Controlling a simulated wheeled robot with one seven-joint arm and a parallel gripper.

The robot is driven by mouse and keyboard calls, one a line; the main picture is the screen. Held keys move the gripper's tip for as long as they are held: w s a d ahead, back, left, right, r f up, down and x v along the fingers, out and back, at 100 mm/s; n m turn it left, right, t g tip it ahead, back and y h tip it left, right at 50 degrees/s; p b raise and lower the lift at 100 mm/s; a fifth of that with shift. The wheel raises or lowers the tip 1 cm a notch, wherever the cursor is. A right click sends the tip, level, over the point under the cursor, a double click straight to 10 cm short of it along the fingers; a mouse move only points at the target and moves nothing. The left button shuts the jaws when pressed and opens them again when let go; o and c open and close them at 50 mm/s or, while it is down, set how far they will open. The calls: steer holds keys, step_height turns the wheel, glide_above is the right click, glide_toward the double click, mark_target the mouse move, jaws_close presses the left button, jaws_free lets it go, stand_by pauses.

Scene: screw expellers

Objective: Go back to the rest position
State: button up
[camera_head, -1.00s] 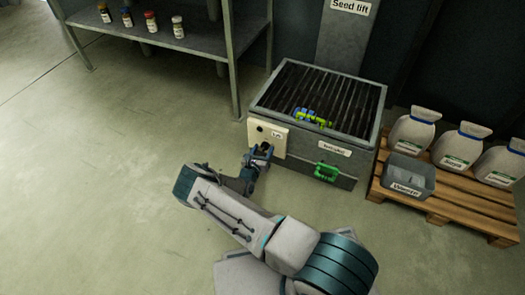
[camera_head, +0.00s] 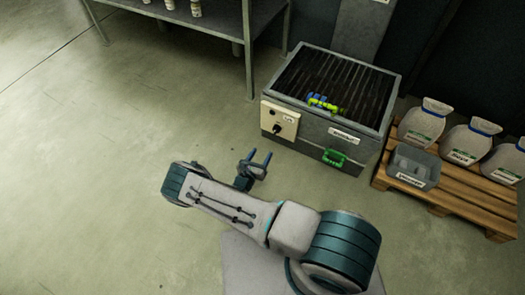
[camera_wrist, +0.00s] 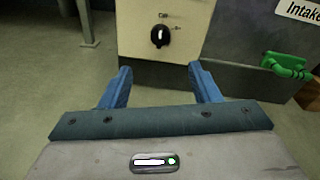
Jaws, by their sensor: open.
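My gripper (camera_head: 257,159) is open and empty in front of the intake machine's left side. Its two blue fingers stand apart in the wrist view (camera_wrist: 159,85). The intake machine (camera_head: 308,138) is a grey box with a slatted grate on top. A cream control panel (camera_head: 281,120) with a black rotary knob (camera_head: 277,129) is on its front left. The panel (camera_wrist: 190,38) and knob (camera_wrist: 160,36) show beyond the fingers, clear of them. A green handle (camera_head: 334,158) sits on the machine's front.
A green and blue object (camera_head: 321,103) lies on the grate. A wooden pallet (camera_head: 456,199) at right holds white sacks (camera_head: 423,121) and a grey bin (camera_head: 413,167). A metal shelf (camera_head: 214,24) stands at back left. The floor (camera_head: 110,140) at left is clear.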

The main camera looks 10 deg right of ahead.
stand_by(0.4)
steer(key=s+d+r+m+g+p, duration=0.25)
steer(key=r+m+g+p, duration=0.35)
steer(key=r, duration=0.9)
steer(key=s+d+r+m+g+h+p, duration=0.1)
steer(key=d+r+m+g+p, duration=0.35)
steer(key=r, duration=1.05)
steer(key=s+d+r+m+g+p, duration=0.1)
steer(key=r+m+g+p, duration=0.2)
steer(key=r+m+p, duration=0.85)
steer(key=s+r+m+y+p, duration=0.3)
steer(key=s+r, duration=0.3)
steer(key=r, duration=0.8)
steer(key=s+r+m+t+y+p, duration=0.1)
steer(key=s+r+m+y+p, duration=0.2)
steer(key=s+r, duration=0.4)
steer(key=s+r+m+t+y+p, duration=0.1)
steer(key=s+r+m+y+p, duration=0.3)
steer(key=r, duration=1.7)
steer(key=s+p, duration=0.1)
steer(key=s, duration=0.2)
steer(key=shift+s+a+p, duration=0.15)
steer(key=shift+a+p, duration=0.05)
steer(key=shift+p, duration=0.15)
steer(key=shift+d+r, duration=0.1)
